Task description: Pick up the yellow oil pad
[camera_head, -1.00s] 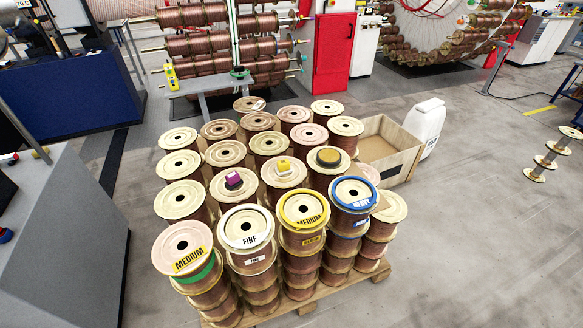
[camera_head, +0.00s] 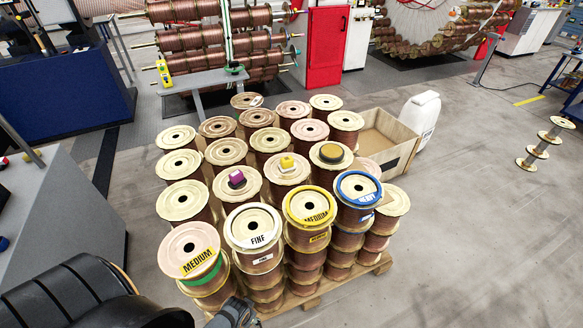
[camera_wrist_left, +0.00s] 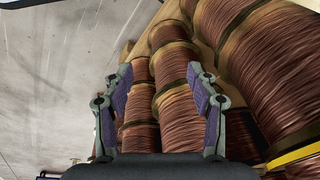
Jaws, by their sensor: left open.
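The yellow oil pad (camera_head: 287,162) is a small yellow block on top of a copper wire spool near the middle of the pallet stack in the head view. A purple block (camera_head: 236,177) sits on the spool to its left. My left gripper is at the bottom edge of the head view, mostly cut off, in front of the stack and well away from the yellow pad. In the left wrist view my left gripper (camera_wrist_left: 161,80) is open and empty, with copper spools beyond its fingers. The yellow pad does not show there. My right gripper is not in view.
Taller front spools with labelled rings, including a yellow ring (camera_head: 311,207) and a blue ring (camera_head: 359,187), stand between my left gripper and the pad. A wooden crate (camera_head: 400,160) stands behind right.

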